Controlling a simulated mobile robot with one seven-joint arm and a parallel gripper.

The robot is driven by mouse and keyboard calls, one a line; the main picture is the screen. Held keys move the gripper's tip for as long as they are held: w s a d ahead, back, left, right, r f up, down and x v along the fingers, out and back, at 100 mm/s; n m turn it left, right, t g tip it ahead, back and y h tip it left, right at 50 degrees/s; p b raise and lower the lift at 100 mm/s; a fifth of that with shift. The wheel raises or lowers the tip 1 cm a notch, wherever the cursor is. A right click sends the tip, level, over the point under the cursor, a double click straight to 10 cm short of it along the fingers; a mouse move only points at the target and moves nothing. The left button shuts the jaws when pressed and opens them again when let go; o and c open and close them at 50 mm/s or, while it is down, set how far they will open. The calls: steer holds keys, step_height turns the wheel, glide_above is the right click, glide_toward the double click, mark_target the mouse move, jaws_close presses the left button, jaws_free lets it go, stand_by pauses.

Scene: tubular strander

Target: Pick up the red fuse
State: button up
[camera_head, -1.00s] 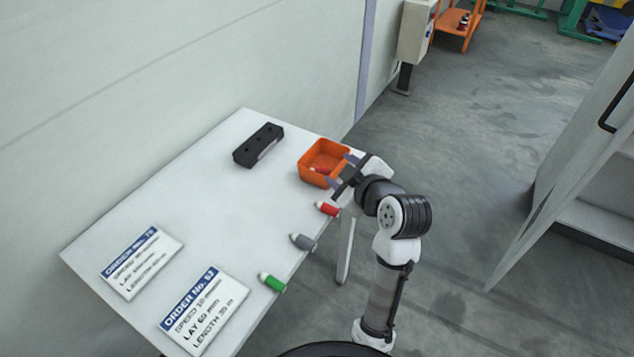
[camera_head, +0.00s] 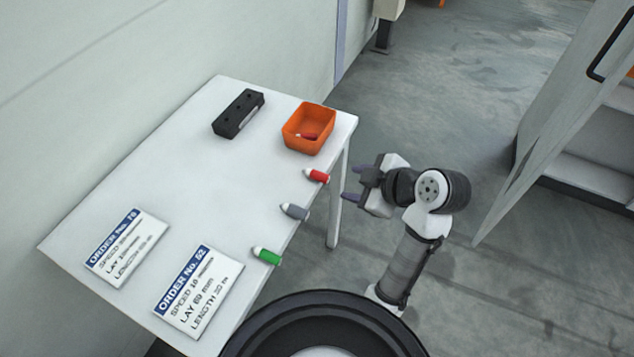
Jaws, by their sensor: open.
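A red fuse (camera_head: 317,175) with a white end lies on the white table (camera_head: 185,185) near its right edge. Another small red piece (camera_head: 308,136) lies inside the orange bin (camera_head: 309,146) at the table's far right corner. My gripper (camera_head: 349,183) is open and empty. Its fingers point left, toward the table, just right of the red fuse on the table and apart from it. I cannot tell its exact height above the table.
A grey fuse (camera_head: 294,211) and a green fuse (camera_head: 266,255) lie along the same edge. A black block with holes (camera_head: 238,113) stands at the back. The table's middle is clear.

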mark_target(328, 179)
steer(key=shift+b+x, duration=3)
steer(key=shift+x, duration=0.45)
steer(key=shift+w+a+f, duration=0.55)
steer(key=shift+w+a, duration=0.2)
steer(key=shift+a, duration=0.05)
steer(key=c, duration=1)
